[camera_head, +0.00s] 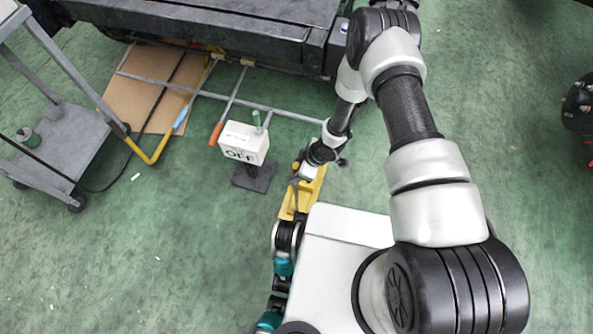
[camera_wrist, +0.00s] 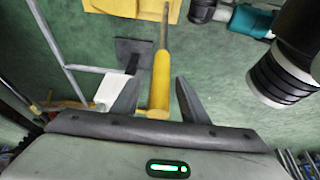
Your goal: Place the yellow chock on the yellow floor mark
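In the head view a yellow block-like thing (camera_head: 303,192) lies on the green floor beside my white base; I take it for the yellow chock. Its upper end is partly hidden by my gripper (camera_head: 310,172). In the wrist view the yellow block (camera_wrist: 130,7) shows at the top edge, cut off. A thin rod runs from in front of it to a yellow cylindrical grip (camera_wrist: 160,80); I cannot tell surely whether they are joined. My gripper (camera_wrist: 155,85) is open, with the grip between its fingers and gaps visible at both sides. No separate yellow floor mark can be made out.
A white OFF box (camera_head: 243,142) stands on a dark base plate left of my gripper. A grey rail frame (camera_head: 240,101) and cardboard (camera_head: 150,85) lie beyond. A grey cart (camera_head: 62,150) stands at left. Floor is open at lower left and at right.

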